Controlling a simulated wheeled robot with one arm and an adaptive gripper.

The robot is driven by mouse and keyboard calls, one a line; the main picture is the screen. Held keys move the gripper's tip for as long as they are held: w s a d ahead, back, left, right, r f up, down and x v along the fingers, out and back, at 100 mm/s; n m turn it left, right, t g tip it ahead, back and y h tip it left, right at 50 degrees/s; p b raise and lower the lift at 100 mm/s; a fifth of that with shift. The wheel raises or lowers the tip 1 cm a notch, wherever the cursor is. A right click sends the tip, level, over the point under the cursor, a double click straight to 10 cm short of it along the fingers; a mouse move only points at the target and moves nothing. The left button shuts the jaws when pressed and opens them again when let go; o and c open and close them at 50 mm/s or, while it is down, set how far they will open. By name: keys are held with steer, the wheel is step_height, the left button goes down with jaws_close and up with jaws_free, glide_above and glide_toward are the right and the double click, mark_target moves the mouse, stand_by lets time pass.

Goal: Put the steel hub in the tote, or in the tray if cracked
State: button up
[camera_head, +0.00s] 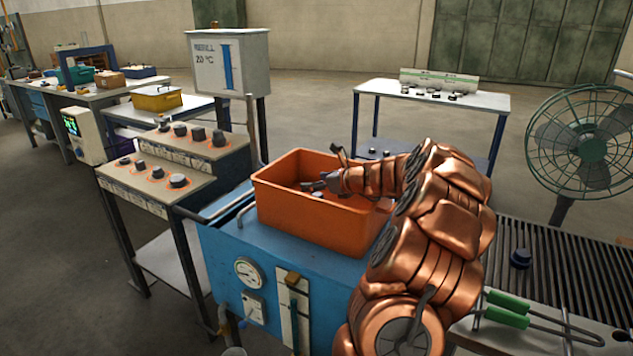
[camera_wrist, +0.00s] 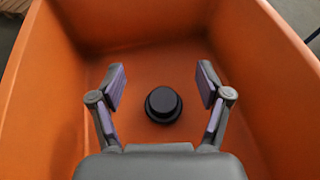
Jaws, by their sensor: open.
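The orange tote (camera_head: 325,234) stands on a blue cabinet, and its walls fill most of the wrist view (camera_wrist: 45,100). A dark, round, stepped hub (camera_wrist: 163,104) sits upright on the tote floor. No crack shows on it at this size. My gripper (camera_wrist: 162,84) is open, with its two fingers spread to the left and right of the hub and not visibly touching it. In the head view my gripper (camera_head: 322,186) reaches down inside the tote from the right. I cannot tell which container is the tray.
A stepped stand (camera_head: 178,160) left of the tote holds several dark parts in orange rings. A fan (camera_head: 585,140) stands at right. A white table (camera_head: 430,97) and yellow bin (camera_head: 156,98) are behind.

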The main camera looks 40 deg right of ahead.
steer(key=shift+a+f, duration=0.2)
steer(key=shift+f, duration=0.4)
steer(key=shift+a+f, duration=0.15)
steer(key=shift+f, duration=0.45)
steer(key=shift+r, duration=0.2)
steer(key=w+r+v, duration=0.1)
steer(key=r+v, duration=0.1)
steer(key=v, duration=1)
steer(key=shift+s+d+r, duration=0.2)
steer(key=shift+s+d, duration=0.2)
steer(key=shift+s, duration=0.05)
